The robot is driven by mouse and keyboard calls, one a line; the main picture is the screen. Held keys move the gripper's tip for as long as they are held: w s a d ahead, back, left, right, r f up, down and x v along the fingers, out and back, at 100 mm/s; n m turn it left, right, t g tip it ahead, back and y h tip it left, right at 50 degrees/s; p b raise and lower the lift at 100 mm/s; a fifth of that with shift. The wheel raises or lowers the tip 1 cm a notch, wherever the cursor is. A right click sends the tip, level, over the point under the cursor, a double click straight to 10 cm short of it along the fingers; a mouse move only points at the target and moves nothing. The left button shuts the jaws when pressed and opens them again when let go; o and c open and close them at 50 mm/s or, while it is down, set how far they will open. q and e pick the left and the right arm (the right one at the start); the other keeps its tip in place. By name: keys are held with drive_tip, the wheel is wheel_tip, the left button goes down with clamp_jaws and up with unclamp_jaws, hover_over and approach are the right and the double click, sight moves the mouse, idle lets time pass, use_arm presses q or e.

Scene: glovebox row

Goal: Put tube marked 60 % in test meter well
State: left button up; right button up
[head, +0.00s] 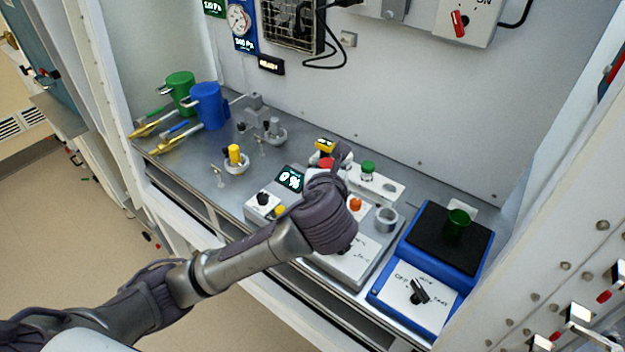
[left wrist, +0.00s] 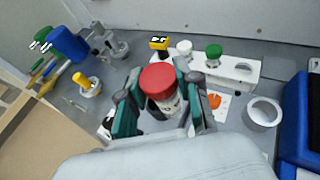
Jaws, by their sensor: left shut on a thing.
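A tube with a red cap (left wrist: 158,80) and a pale labelled body stands between the fingers of my left gripper (left wrist: 160,106); its mark cannot be read. In the head view my left gripper (head: 325,182) is shut on this tube, and the red cap (head: 326,163) shows just past the hand. The test meter display (head: 289,179) reads 0 % and lies just left of the hand. The hand hides part of the bench there, and I cannot make out the meter's well. My right gripper is not in view.
A white rack (head: 382,186) behind the hand holds a green-capped tube (head: 367,168). A metal cup (head: 386,217) and a blue device (head: 465,272) with a green beaker (head: 456,224) stand to the right. Blue (head: 207,106) and green mugs (head: 180,88) stand at the left.

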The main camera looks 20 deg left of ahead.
use_arm(q)
drive_tip(key=shift+w+a+f+p, duration=0.1)
drive_tip(key=shift+w+a+f, duration=0.5)
drive_tip(key=shift+f, duration=0.6)
drive_tip(key=shift+w+a+f+p, duration=0.15)
drive_tip(key=shift+w+a+f, duration=0.45)
drive_tip(key=shift+f, duration=0.65)
drive_tip(key=shift+w+a+f+p, duration=0.1)
drive_tip(key=shift+w+a+f, duration=0.3)
drive_tip(key=shift+a+f, duration=0.6)
drive_tip(key=o, duration=1)
drive_tip(key=shift+d+f, duration=0.2)
drive_tip(key=shift+s+d+r, duration=0.1)
drive_tip(key=shift+s+r, duration=0.05)
drive_tip(key=v, duration=1.1)
drive_tip(key=shift+s+r+b, duration=0.2)
drive_tip(key=shift+s+b, duration=0.15)
